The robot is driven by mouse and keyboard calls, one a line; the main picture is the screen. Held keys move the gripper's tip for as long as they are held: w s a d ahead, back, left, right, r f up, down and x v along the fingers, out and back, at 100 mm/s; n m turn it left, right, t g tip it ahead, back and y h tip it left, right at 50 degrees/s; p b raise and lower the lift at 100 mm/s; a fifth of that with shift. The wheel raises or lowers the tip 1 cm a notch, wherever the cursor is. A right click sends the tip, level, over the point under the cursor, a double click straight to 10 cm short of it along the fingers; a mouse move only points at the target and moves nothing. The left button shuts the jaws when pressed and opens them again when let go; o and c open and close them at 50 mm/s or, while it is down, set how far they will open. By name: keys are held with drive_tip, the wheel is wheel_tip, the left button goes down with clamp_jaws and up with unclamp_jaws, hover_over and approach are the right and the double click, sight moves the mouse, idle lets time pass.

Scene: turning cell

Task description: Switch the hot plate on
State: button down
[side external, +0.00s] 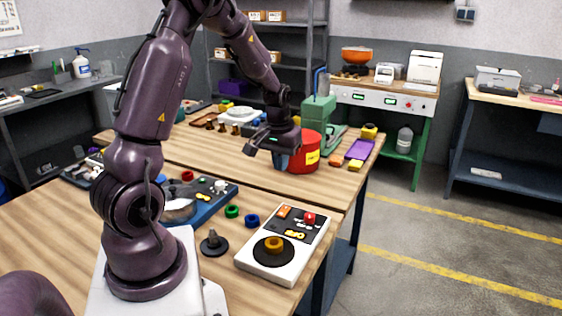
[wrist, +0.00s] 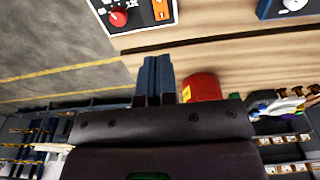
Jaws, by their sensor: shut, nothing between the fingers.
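The hot plate (side external: 255,261) is a white box near the front right edge of the table. It has a round black plate with an amber ring-shaped piece (side external: 274,243) on it. A red knob (side external: 309,218) and an orange switch (side external: 284,211) sit at its far end. In the wrist view the red knob (wrist: 118,18) and orange switch (wrist: 160,12) show at the top edge; most of the box is cut off. My gripper (side external: 281,161) is above the table, beyond the hot plate and apart from it. Its blue fingers (wrist: 155,75) are together and empty.
A red canister (side external: 307,160) stands close behind my gripper. Green and blue rings (side external: 252,220) and a dark knobbed piece (side external: 213,243) lie left of the hot plate. A blue-based device (side external: 222,198) is farther left. Bare wood lies between the gripper and hot plate.

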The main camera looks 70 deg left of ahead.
sight(286, 207)
drive_tip(key=shift+w+a+r, duration=0.15)
drive_tip(key=shift+w+a, duration=0.3)
drive_tip(key=shift+a, duration=0.1)
drive_tip(key=f, duration=0.8)
drive_tip(key=w+a+f, duration=0.1)
drive_tip(key=f, duration=0.4)
drive_tip(key=shift+w+a+f, duration=0.1)
drive_tip(key=shift+w+f, duration=0.05)
drive_tip(key=shift+f, duration=0.3)
